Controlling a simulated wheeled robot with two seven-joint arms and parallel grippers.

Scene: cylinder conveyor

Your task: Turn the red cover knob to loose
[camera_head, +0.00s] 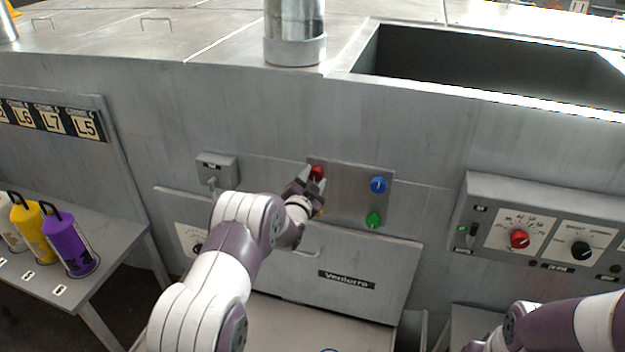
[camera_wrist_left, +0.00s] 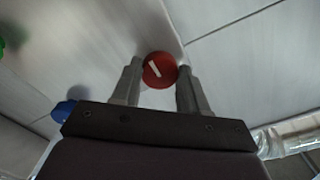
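The red cover knob (camera_head: 317,173) is on the upper left of a grey plate (camera_head: 347,200) on the machine's front. My left gripper (camera_head: 309,182) is at this knob. In the left wrist view, the red knob (camera_wrist_left: 159,70) shows a white slanted mark and lies between the tips of the left gripper's two fingers (camera_wrist_left: 161,78). The fingers are apart, one on each side of the knob, very close to its edges; I cannot tell whether they touch it. My right arm (camera_head: 560,328) shows at the lower right, but its gripper is not clearly visible.
A blue knob (camera_head: 378,185) and a green knob (camera_head: 374,220) are on the same plate. A control box (camera_head: 545,222) with another red knob (camera_head: 519,239) and a black knob (camera_head: 581,250) is at the right. Yellow and purple cylinders stand on a side table (camera_head: 100,262) at the left.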

